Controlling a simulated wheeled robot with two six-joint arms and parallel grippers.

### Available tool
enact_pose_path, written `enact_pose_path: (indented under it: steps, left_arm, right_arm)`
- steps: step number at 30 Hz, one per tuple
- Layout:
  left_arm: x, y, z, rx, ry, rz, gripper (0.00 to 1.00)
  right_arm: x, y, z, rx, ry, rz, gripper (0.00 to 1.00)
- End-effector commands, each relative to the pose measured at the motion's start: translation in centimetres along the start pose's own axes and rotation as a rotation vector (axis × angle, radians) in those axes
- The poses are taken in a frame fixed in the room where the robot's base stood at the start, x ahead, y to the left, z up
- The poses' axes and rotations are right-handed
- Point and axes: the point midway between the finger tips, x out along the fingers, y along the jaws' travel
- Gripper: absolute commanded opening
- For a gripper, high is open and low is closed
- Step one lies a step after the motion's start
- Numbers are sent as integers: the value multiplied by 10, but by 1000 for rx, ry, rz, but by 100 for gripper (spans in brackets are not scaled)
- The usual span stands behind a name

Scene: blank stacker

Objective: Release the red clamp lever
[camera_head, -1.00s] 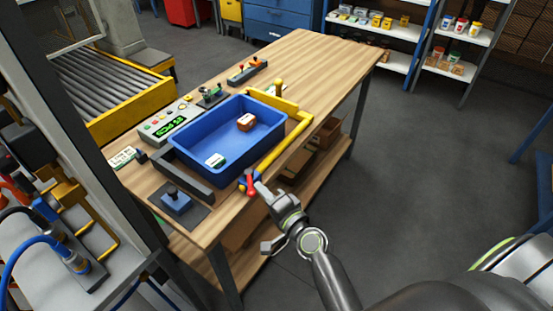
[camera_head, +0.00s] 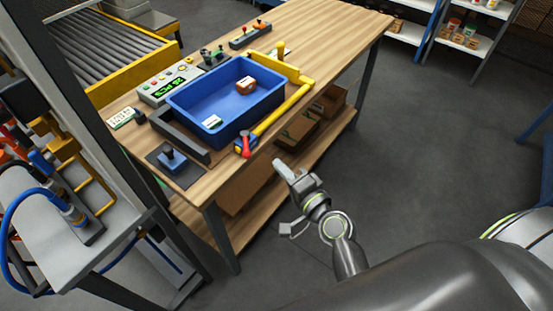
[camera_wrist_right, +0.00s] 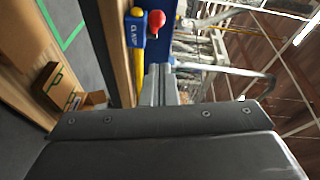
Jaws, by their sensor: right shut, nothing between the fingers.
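The red clamp lever (camera_head: 246,148) sits on its blue base at the table's front edge, at the near end of a yellow bar (camera_head: 283,112). In the right wrist view the lever's red knob (camera_wrist_right: 157,19) shows beyond my fingers, beside a blue block marked CLAMP (camera_wrist_right: 134,31). My right gripper (camera_head: 280,167) is shut and empty. It is off the table's front edge, to the right of and a little below the lever in the head view, apart from it. My left gripper is not in view.
A blue bin (camera_head: 222,132) with a brown item (camera_head: 246,85) and a white-labelled item (camera_head: 211,122) stands behind the clamp. A black bracket (camera_head: 181,136) and a blue-knobbed plate (camera_head: 173,159) lie to the left. Cardboard boxes (camera_head: 296,130) sit on the lower shelf. The floor to the right is clear.

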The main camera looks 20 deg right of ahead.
Motion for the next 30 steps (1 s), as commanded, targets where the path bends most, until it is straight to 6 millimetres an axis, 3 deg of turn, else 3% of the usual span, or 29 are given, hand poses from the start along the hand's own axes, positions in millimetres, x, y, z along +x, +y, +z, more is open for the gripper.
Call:
enact_pose_path:
  steps: [3, 9, 27, 30]
  left_arm:
    - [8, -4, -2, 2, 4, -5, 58]
    - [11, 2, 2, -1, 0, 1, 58]
    - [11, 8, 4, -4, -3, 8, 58]
    - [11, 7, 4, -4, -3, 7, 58]
  right_arm:
    - [-17, 2, 4, 1, 1, 1, 0]
    - [-30, -1, 7, 0, 1, -1, 0]
    - [-32, -1, 7, -1, 0, 1, 0]
    - [-30, 12, 9, -15, -4, 30, 0]
